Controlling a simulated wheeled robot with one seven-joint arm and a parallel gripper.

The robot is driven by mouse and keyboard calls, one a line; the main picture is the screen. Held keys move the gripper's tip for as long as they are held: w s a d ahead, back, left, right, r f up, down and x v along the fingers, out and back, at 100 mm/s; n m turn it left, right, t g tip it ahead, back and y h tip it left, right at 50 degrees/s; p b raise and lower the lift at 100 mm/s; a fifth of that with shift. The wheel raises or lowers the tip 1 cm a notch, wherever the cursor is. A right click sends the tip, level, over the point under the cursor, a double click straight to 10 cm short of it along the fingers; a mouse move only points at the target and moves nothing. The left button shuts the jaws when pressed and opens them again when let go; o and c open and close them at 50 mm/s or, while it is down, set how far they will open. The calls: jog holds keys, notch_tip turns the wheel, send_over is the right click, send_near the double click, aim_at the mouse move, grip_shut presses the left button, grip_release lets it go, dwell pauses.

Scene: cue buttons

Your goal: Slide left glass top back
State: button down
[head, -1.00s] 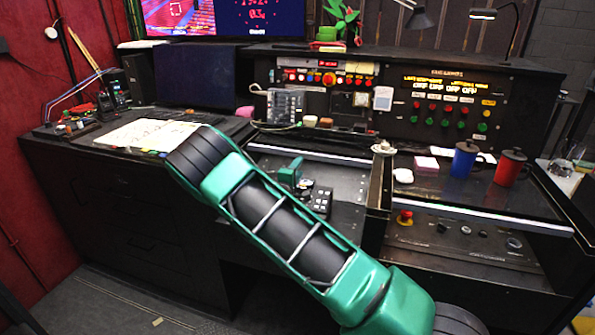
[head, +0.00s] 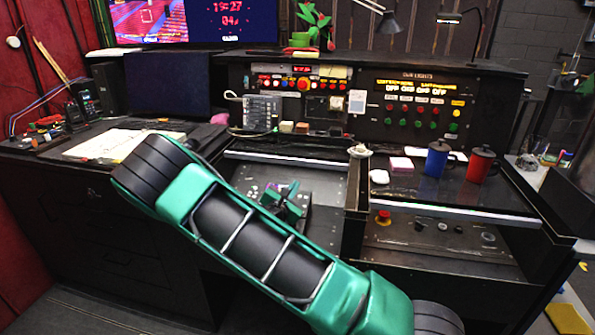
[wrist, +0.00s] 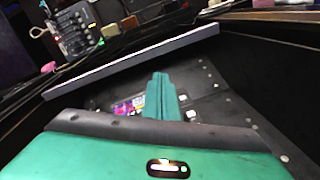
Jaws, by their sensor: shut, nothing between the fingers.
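The left glass top shows as a light front edge strip (head: 285,160) toward the back of the left console bay. In the wrist view its grey edge bar (wrist: 135,62) runs slantwise beyond my fingers. In front of the strip, the bay's dark panel (head: 335,190) lies uncovered. My gripper (head: 291,193) is shut and empty over this panel, in front of the strip and apart from it. Its green fingers (wrist: 160,88) point toward the bar in the wrist view. My arm hides the bay's front left part.
A dark divider (head: 355,205) separates the bays. Button panels stand behind.

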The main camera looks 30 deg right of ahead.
jog(key=a+n+t, duration=0.1)
jog(key=a+n, duration=0.1)
jog(key=n, duration=0.4)
send_near(301, 163)
jog(key=shift+n+t, duration=0.3)
jog(key=x, duration=0.6)
jog(key=shift+w+d+f, duration=0.1)
jog(key=shift+d+f, duration=0.1)
jog(key=shift+d, duration=0.1)
